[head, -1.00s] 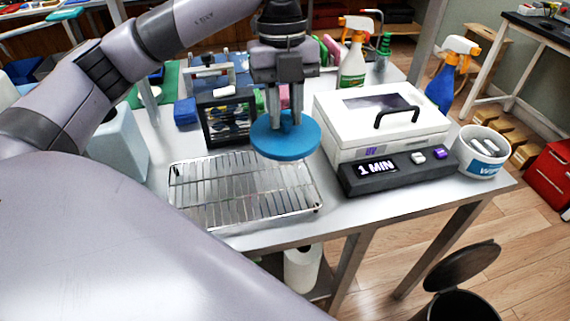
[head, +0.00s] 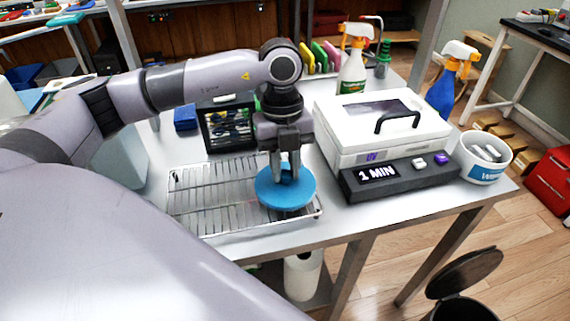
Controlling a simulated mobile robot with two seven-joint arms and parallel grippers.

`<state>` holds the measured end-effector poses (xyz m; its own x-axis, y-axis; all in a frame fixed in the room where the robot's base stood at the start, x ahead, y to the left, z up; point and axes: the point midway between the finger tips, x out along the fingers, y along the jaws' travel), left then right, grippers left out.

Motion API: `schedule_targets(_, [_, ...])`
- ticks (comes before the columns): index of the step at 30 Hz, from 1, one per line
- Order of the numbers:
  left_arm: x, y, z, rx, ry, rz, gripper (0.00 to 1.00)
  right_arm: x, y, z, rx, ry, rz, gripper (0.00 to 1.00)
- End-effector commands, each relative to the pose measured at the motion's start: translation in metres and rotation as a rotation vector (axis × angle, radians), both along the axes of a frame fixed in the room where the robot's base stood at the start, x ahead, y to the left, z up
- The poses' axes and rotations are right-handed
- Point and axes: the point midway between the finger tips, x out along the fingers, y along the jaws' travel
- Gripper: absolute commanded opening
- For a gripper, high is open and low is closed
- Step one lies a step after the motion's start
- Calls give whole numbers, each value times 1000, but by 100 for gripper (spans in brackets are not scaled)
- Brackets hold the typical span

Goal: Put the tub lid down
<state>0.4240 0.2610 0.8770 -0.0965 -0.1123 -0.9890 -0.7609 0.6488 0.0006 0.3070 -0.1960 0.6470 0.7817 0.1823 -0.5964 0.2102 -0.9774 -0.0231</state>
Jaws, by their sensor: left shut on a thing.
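The tub lid (head: 300,196) is a round blue disc with a small knob on top. It is over the right part of the wire rack (head: 205,193); I cannot tell whether it touches the rack. My left gripper (head: 286,178) points down and is shut on the lid's knob. The open white tub (head: 484,163) stands at the table's right corner, with several pale pieces inside. My right gripper is not in view.
A white box with a black handle (head: 375,118) stands right of the lid, with a black "1 MIN" panel (head: 377,175) before it. Spray bottles (head: 352,72) stand behind. A dark holder (head: 229,127) stands behind the rack. The rack's left part is clear.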

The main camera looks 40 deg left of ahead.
Motion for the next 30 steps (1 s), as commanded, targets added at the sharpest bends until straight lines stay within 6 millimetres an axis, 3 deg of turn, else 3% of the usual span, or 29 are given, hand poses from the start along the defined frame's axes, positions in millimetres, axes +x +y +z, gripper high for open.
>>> schedule_targets(3, [0, 0, -3, 0, 0, 0, 0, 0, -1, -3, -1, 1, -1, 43])
schedule_targets(4, [0, 0, -2, 0, 0, 0, 32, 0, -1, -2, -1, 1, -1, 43])
schedule_targets(6, [0, 0, -2, 0, 0, 0, 51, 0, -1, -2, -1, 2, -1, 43])
schedule_targets(18, [1, 0, 6, -1, -2, 0, 51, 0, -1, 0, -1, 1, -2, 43])
schedule_targets(30, [9, 9, 85, -1, -4, 0, 51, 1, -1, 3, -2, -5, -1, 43])
